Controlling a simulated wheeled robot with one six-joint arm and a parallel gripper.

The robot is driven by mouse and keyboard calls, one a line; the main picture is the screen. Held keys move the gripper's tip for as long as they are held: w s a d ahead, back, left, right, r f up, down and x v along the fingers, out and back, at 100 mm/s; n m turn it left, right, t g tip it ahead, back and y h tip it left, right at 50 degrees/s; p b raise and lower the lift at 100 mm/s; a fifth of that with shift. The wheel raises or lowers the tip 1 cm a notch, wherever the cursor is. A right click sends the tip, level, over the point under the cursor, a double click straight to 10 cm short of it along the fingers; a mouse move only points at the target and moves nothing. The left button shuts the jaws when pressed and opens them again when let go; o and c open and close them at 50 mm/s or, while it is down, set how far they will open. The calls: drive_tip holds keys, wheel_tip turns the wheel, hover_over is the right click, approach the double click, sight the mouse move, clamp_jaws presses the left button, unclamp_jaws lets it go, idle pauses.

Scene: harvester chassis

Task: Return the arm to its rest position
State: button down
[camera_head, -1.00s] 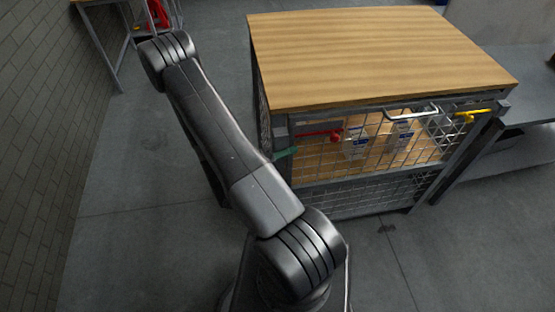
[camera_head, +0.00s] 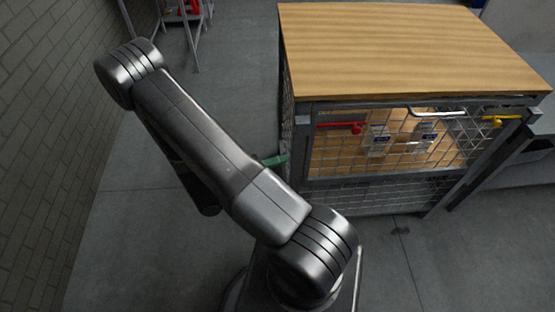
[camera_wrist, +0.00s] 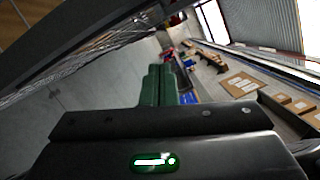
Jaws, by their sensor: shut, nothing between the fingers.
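My arm stretches from the bottom middle of the head view up to a bend at the upper left, then folds back down behind its own upper link. The green fingers of my gripper (camera_head: 275,160) show past the arm, beside the left front corner of the mesh cabinet (camera_head: 400,182). I cannot tell whether they touch it. In the wrist view, the green fingers (camera_wrist: 160,86) are together and hold nothing. Most of my gripper's body is hidden in the head view.
The cabinet has a wooden top (camera_head: 400,50), a red handle (camera_head: 340,126), a yellow handle (camera_head: 498,120) and white-labelled items (camera_head: 377,140) inside. A brick wall (camera_head: 45,130) runs along the left. Grey floor lies open at the lower right. Flat boxes (camera_wrist: 240,85) appear in the wrist view.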

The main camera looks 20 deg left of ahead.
sight(308, 141)
drive_tip(key=shift+s+a, duration=0.1)
drive_tip(key=shift+a, duration=0.05)
idle(0.3)
drive_tip(key=shift+w+d+p, duration=0.2)
drive_tip(key=shift+w+d, duration=0.95)
drive_tip(key=shift+w, duration=0.4)
drive_tip(key=shift+w+d+p, duration=0.2)
drive_tip(key=shift+w+d, duration=1)
drive_tip(key=shift+w, duration=0.4)
drive_tip(key=shift+w+d+p, duration=0.2)
drive_tip(key=shift+w+d, duration=0.95)
drive_tip(key=shift+w, duration=0.4)
drive_tip(key=shift+d, duration=0.1)
